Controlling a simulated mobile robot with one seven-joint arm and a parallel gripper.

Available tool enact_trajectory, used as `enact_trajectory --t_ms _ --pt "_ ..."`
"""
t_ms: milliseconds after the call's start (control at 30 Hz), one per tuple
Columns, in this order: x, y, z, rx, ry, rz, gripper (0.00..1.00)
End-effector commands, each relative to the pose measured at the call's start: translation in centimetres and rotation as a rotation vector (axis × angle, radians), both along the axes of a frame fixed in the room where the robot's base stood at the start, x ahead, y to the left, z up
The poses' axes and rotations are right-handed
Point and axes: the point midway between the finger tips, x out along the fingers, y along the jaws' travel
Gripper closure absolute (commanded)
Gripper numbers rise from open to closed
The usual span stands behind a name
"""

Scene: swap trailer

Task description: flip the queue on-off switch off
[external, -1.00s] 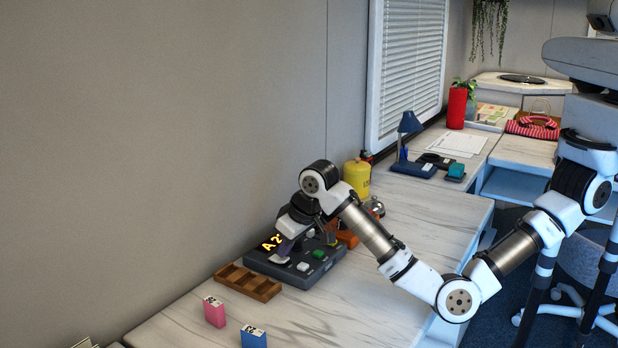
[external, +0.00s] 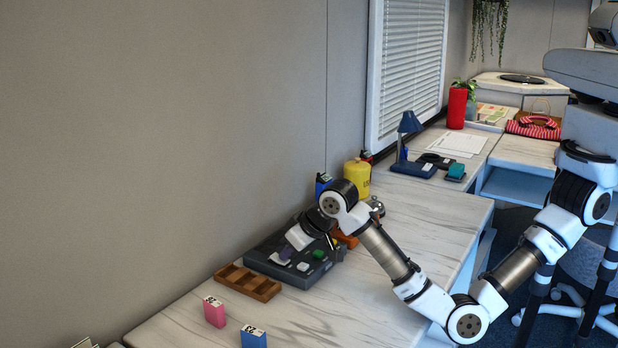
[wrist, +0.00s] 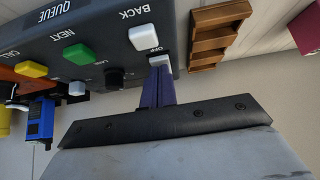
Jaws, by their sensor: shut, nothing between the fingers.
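The dark grey queue console (external: 268,258) sits on the counter against the wall. Its face in the wrist view (wrist: 95,35) has BACK, NEXT and CALL buttons and an OFF label. The pale on-off switch (wrist: 160,59) is beside that label. My gripper (wrist: 159,72) is shut and empty, its purple-grey fingertips right at the switch and seeming to touch it. In the external view my gripper (external: 285,255) is low over the console. The fingertips partly hide the switch. No lit digits show on the console.
A wooden rack (external: 248,282) stands close to the console's left. Pink (external: 213,312) and blue (external: 253,337) number blocks stand nearer the front. A yellow bottle (external: 357,178) and a small blue object (external: 323,184) are behind my wrist. The counter at front right is clear.

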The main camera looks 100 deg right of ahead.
Motion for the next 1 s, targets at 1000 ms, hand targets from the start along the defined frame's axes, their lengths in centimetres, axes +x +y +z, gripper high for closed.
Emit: enact_trajectory --t_ms 1000 --pt "-1.0 1.3 4.9 -0.002 -0.002 0.003 1.0"
